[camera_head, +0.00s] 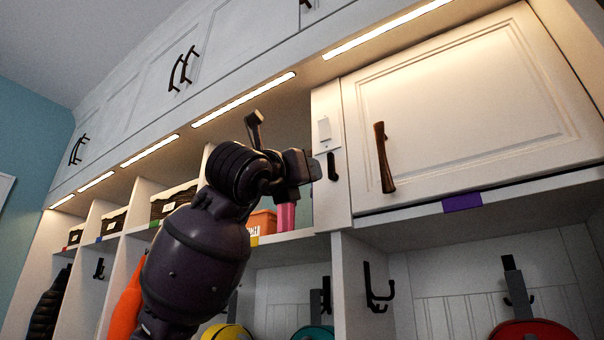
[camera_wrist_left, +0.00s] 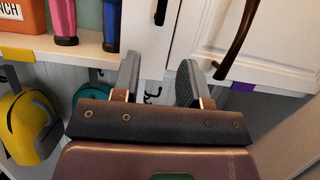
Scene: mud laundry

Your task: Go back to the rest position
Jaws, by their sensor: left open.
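My left arm comes up from the bottom of the head view, and its gripper (camera_head: 324,166) is raised in front of the cubby shelf, beside the closed white cabinet door (camera_head: 455,105). In the left wrist view my left gripper (camera_wrist_left: 160,82) has its two grey fingers apart with nothing between them. Past the fingers are the white divider and the door's dark handle (camera_wrist_left: 235,40), which also shows in the head view (camera_head: 384,158). My right gripper is in neither view.
A pink bottle (camera_wrist_left: 63,18) and a blue bottle (camera_wrist_left: 111,22) stand on the shelf left of the gripper, near an orange bin (camera_wrist_left: 18,18). Below hang a yellow item (camera_wrist_left: 28,122), a teal item (camera_head: 313,332) and a red item (camera_head: 532,330). Black hooks (camera_head: 377,288) stick out under the shelf.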

